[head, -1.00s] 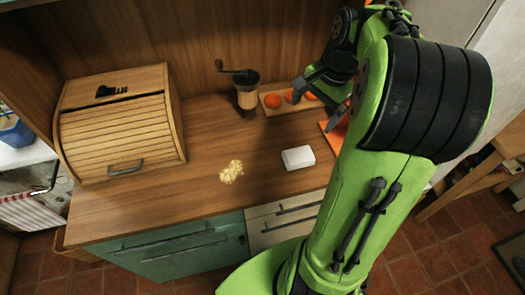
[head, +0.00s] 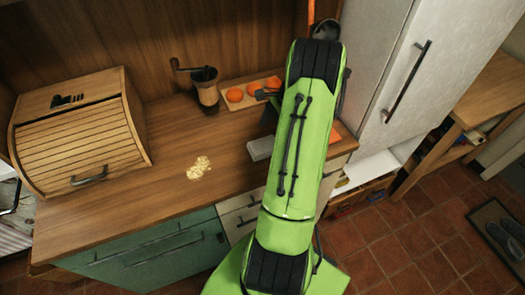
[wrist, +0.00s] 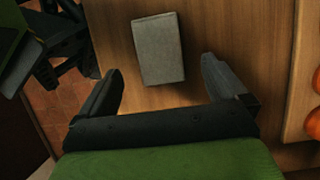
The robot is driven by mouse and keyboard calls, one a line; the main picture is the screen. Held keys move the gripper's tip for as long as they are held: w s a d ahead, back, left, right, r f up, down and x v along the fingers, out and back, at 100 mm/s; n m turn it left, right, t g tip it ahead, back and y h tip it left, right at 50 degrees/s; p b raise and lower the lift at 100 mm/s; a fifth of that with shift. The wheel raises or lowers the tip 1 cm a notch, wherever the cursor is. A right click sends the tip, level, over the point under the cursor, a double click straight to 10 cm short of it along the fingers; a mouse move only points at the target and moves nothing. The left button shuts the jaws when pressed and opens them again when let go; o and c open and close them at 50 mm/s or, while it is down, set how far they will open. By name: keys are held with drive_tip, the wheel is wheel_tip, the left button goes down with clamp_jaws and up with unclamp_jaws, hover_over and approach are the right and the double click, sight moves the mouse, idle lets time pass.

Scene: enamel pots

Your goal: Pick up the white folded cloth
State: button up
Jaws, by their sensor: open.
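The white folded cloth (head: 261,148) is a small pale block lying flat on the wooden counter, partly hidden by my green arm in the head view. In the wrist view the cloth (wrist: 158,49) looks grey in shadow and lies just beyond my fingertips, between their lines. My gripper (wrist: 162,82) is open and empty above the counter, with one finger on each side. In the head view my gripper is mostly hidden behind the arm.
A wooden board (head: 228,105) with oranges (head: 235,95) lies behind the cloth. A grinder (head: 205,90) and a roll-top bread box (head: 80,135) stand to the left. A fridge (head: 400,70) stands right.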

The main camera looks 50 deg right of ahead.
sight(265, 145)
drive_tip(key=b+x, duration=0.1)
drive_tip(key=x, duration=0.5)
drive_tip(key=shift+a+r+b, duration=0.1)
drive_tip(key=shift+a+b, duration=0.05)
drive_tip(key=shift+b, duration=0.15)
drive_tip(key=shift+s, duration=0.1)
drive_tip(key=shift+c, duration=0.2)
drive_tip(key=c, duration=1)
wheel_tip(265, 145, up, 10)
drive_tip(key=p, duration=0.3)
drive_tip(key=shift+r, duration=0.1)
